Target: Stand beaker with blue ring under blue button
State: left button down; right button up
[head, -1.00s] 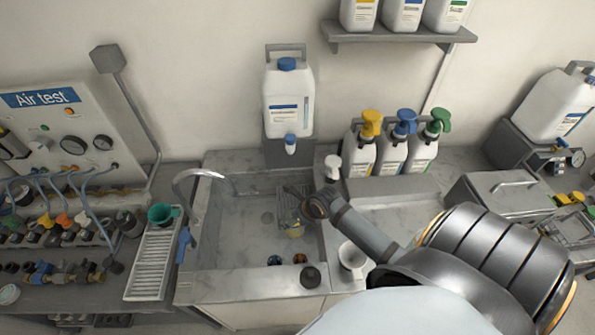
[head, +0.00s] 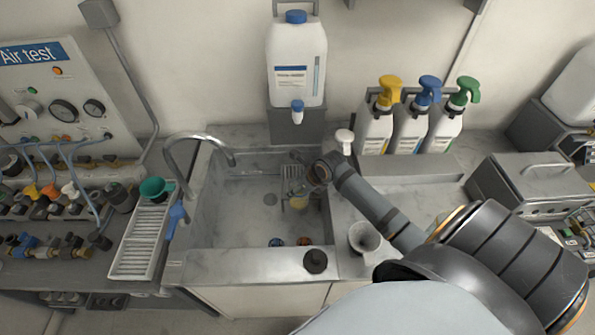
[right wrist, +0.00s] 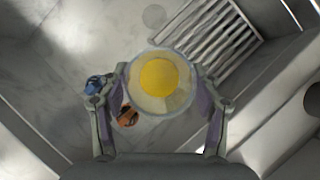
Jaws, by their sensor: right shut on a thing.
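My right gripper (head: 308,192) reaches into the sink. In the right wrist view the right gripper (right wrist: 160,105) is shut on a clear round beaker (right wrist: 160,52) with a yellow disc inside; I see no blue ring on it. The beaker also shows small in the head view (head: 298,203). A small blue item (head: 277,242) and an orange-brown item (head: 304,241) lie near the sink's front wall; whether either is a beaker ring I cannot tell. A blue pump top (head: 429,88) sits on the middle white bottle, between yellow and green ones. My left gripper is out of view.
The grey sink (head: 238,212) has a drain rack (head: 293,175) at its back right and a faucet (head: 190,140) at its left. A white canister (head: 297,65) with a blue tap hangs behind it. A white cup (head: 364,238) stands right of the sink.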

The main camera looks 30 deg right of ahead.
jog(key=w+d+f, duration=0.1)
jog(key=w+d, duration=0.5)
jog(key=w, duration=0.3)
jog(key=shift+w+f+p, duration=0.3)
jog(key=shift+w, duration=0.1)
jog(key=o, duration=1.5)
jog(key=shift+f, duration=0.2)
jog(key=shift+o, duration=0.2)
jog(key=shift+r, duration=0.15)
